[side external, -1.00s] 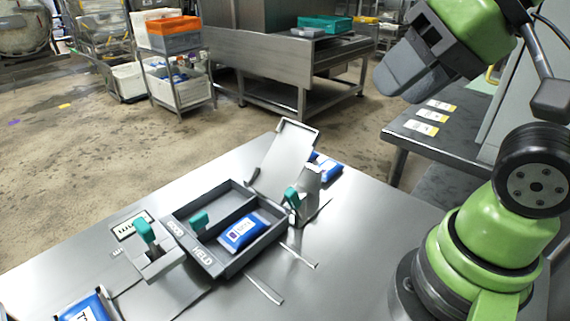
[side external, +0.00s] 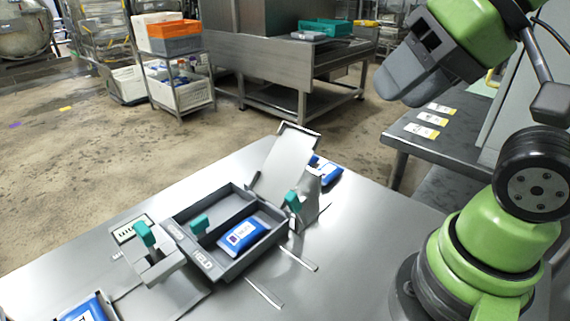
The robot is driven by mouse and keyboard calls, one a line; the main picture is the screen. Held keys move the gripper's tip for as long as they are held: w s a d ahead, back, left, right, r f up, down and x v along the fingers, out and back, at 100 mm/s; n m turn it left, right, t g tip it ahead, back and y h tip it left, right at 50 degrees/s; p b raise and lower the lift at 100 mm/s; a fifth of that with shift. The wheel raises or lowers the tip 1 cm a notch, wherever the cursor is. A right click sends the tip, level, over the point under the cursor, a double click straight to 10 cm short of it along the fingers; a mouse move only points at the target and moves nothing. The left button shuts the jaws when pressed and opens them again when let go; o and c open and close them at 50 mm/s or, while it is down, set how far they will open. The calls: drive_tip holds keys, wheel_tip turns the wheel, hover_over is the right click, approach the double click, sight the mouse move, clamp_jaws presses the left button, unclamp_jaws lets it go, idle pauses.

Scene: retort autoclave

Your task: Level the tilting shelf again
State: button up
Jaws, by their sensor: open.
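The light grey tilting shelf (side external: 288,158) stands at a steep slant behind the divided tray, its far end raised. A grey bracket (side external: 308,203) with a teal handle (side external: 293,200) stands at the shelf's right side. I cannot tell how the two are joined. My gripper (side external: 392,92) hangs at the upper right, well above and apart from the shelf and the handles. It is open, with nothing seen in it; the gap between its fingers is hard to make out.
A dark grey tray (side external: 178,219) with two compartments has a blue pouch (side external: 243,235) in the compartment marked HELD. Other blue pouches lie behind the bracket (side external: 328,172) and at front left (side external: 90,310). The table's right side is clear.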

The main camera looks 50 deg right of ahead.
drive_tip(key=w+n, duration=0.1)
drive_tip(key=n, duration=0.1)
drive_tip(key=n+g+h, duration=0.2)
drive_tip(key=n+g, duration=0.5)
drive_tip(key=n, duration=1.2)
hover_over(292, 192)
wheel_tip(292, 192, down, 9)
drive_tip(key=shift+s+f, duration=0.1)
drive_tip(key=shift+s, duration=0.05)
drive_tip(key=shift+f+n, duration=0.5)
drive_tip(key=shift+f, duration=0.1)
wheel_tip(292, 192, down, 9)
drive_tip(key=shift+f, duration=0.1)
clamp_jaws()
